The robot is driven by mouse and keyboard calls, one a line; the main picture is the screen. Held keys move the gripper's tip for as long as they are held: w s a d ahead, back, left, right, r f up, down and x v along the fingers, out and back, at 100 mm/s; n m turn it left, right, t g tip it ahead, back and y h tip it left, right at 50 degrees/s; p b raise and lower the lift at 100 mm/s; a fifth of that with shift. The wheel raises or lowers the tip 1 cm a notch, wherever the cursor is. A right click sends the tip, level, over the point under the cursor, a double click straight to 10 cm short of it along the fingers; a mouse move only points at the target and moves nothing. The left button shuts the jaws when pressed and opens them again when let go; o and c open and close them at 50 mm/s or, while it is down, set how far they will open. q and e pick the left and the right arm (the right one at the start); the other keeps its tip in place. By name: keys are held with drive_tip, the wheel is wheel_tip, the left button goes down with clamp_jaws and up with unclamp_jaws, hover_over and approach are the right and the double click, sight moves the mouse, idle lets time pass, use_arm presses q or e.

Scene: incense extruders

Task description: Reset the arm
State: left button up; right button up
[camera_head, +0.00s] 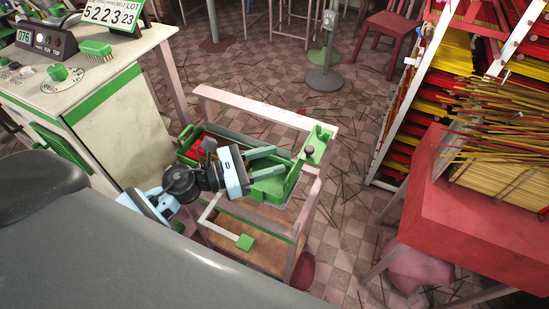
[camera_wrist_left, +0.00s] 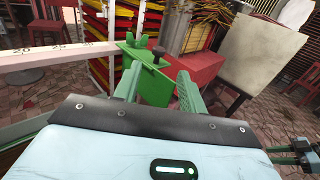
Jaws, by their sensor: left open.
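My left arm reaches in from the left in the head view. Its gripper (camera_head: 284,160) is open, with two green fingers apart and nothing visible between them. It is above the green tray (camera_head: 270,188) of a wooden stand and points right. A green bracket (camera_head: 319,142) with a dark knob sits at the stand's right corner, a little beyond the fingertips. In the left wrist view the open fingers (camera_wrist_left: 156,82) frame this green bracket (camera_wrist_left: 150,78), with no clear contact.
The stand has a pale top rail (camera_head: 255,109) and a lower shelf (camera_head: 260,226). A white counter (camera_head: 125,115) stands at left. A red table (camera_head: 470,215) with bundled sticks and a rack stand at right. Loose sticks lie on the tiled floor (camera_head: 345,190) between.

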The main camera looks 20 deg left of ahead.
drive_tip(key=shift+s, duration=0.1)
use_arm(q)
drive_tip(key=s+f+m+g+y+p, duration=0.1)
drive_tip(key=s+f+m+y, duration=0.2)
drive_tip(key=s+f+m, duration=0.3)
drive_tip(key=s+a+f+m+g+y+p, duration=0.1)
drive_tip(key=s+f+m+y, duration=0.3)
drive_tip(key=s+m, duration=0.9)
drive_tip(key=s+f+m+g+y+p, duration=0.1)
drive_tip(key=s+f+m+y+p, duration=0.2)
drive_tip(key=s+f+m, duration=0.6)
drive_tip(key=shift+s+a+m+y, duration=0.3)
drive_tip(key=shift+s+y, duration=0.15)
drive_tip(key=shift+y, duration=0.15)
use_arm(e)
drive_tip(key=w+r+t, duration=0.1)
drive_tip(key=w+r, duration=0.3)
drive_tip(key=r, duration=0.2)
drive_tip(key=shift+d+r, duration=0.15)
drive_tip(key=shift+d, duration=0.2)
drive_tip(key=shift+a, duration=0.15)
